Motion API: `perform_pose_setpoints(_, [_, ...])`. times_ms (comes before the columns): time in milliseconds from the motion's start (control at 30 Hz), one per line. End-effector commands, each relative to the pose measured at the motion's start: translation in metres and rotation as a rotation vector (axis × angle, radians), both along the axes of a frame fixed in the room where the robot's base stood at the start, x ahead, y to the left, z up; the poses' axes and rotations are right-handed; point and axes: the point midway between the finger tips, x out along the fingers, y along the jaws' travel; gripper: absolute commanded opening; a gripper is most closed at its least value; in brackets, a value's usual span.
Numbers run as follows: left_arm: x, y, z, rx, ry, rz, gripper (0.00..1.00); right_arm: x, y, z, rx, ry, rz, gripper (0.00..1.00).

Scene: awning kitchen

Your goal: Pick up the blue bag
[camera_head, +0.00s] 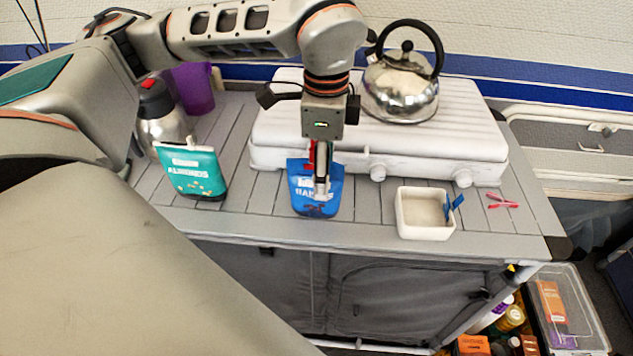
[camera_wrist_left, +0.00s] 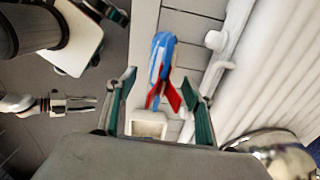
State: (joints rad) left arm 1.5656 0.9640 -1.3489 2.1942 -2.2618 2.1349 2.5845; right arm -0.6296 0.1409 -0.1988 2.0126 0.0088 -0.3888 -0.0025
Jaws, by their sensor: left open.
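The blue bag (camera_head: 318,210) stands on the grey slatted counter in front of the white stove, with white print on its front. In the left wrist view the blue bag (camera_wrist_left: 163,52) is seen from above, with a red clip (camera_wrist_left: 165,92) on it. My left gripper (camera_head: 322,178) points down over the bag's top and partly hides it. In the wrist view my left gripper (camera_wrist_left: 160,82) is open, with the red clip between its spread fingers; contact is not visible.
A teal almonds bag (camera_head: 195,172) and a steel flask (camera_head: 162,115) stand to the left. The stove (camera_head: 275,135) with a kettle (camera_head: 400,85) is behind. A white square container (camera_head: 425,228) and red tongs-like item (camera_head: 502,201) lie to the right.

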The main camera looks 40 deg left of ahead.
Motion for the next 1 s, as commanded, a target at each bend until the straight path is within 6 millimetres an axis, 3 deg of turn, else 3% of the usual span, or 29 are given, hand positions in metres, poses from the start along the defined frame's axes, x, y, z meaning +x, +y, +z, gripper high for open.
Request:
perform_pose_setpoints(233, [0.000,0.006,-0.035,0.000,0.004,-0.001,0.52,-0.001,0.000,-0.004,-0.003,0.004,0.002,0.32])
perform_pose_setpoints(533, [0.001,0.005,-0.039,0.000,0.001,-0.001,0.52,0.000,0.000,-0.001,-0.004,-0.001,0.002,0.32])
perform_pose_setpoints(567, [0.001,0.005,-0.039,0.000,0.001,-0.001,0.49,0.000,0.000,-0.001,-0.003,-0.002,0.002,0.32])
perform_pose_setpoints(700, [0.001,0.005,-0.039,0.000,0.001,-0.001,0.15,0.000,0.000,-0.002,-0.002,-0.001,0.002,0.32])
perform_pose_setpoints(1000, [0.001,0.005,-0.038,0.000,0.001,-0.001,0.15,0.000,0.000,-0.002,-0.002,-0.001,0.002,0.32])
